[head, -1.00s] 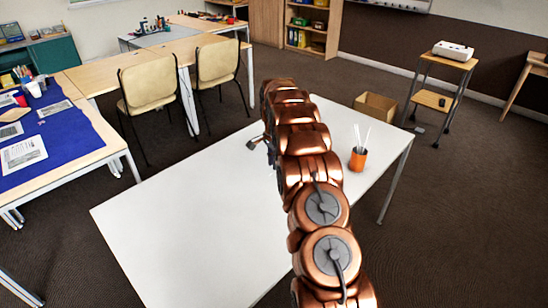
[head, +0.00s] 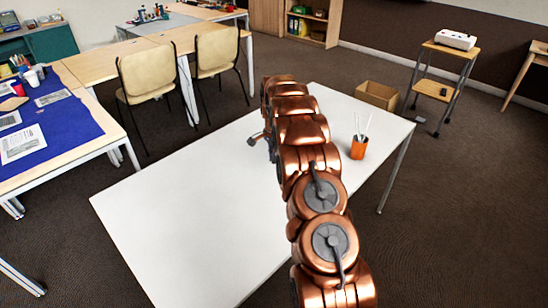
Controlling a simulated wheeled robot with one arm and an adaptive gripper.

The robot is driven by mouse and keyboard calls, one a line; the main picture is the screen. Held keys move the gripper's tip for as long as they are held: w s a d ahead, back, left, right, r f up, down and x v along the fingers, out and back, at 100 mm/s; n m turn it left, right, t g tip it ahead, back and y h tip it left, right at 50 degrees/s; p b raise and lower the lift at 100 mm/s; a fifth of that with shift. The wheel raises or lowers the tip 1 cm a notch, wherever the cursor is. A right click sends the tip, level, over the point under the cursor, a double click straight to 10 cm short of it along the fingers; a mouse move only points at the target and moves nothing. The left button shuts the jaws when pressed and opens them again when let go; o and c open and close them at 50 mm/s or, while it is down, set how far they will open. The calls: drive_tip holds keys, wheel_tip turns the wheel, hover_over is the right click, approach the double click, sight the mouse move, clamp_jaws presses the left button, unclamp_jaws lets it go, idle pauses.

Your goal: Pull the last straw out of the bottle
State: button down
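An orange cup-like holder (head: 358,148) stands upright on the white table (head: 180,205), near its right edge. A few thin white straws (head: 362,126) stick up out of it; their exact number is hard to tell. I see no other bottle on this table. My copper arm reaches over the table to the left of the holder. My gripper (head: 255,139) is at the arm's far end, mostly hidden behind the arm links. Only a dark finger part shows on its left side, apart from the holder. Whether it holds anything is hidden.
The left half of the white table is clear. An open cardboard box (head: 378,95) is on the floor behind it. A small trolley (head: 446,75) stands at the back right. Two chairs (head: 152,75) and a table with a blue cloth (head: 75,120) are at the left.

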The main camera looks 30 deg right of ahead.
drive_tip(key=shift+a, duration=0.25)
drive_tip(key=shift+a+b, duration=0.5)
drive_tip(key=shift+a, duration=0.75)
drive_tip(key=shift+a, duration=0.2)
drive_tip(key=shift+s+a+b, duration=0.15)
drive_tip(key=shift+a+b, duration=0.25)
drive_tip(key=shift+a, duration=0.9)
drive_tip(key=shift+a, duration=0.3)
drive_tip(key=shift+a+b, duration=0.4)
drive_tip(key=shift+a, duration=0.8)
drive_tip(key=shift+a, duration=0.1)
drive_tip(key=shift+s+a+b, duration=0.1)
drive_tip(key=shift+a+b, duration=0.2)
drive_tip(key=shift+a, duration=0.9)
drive_tip(key=shift+a, duration=0.2)
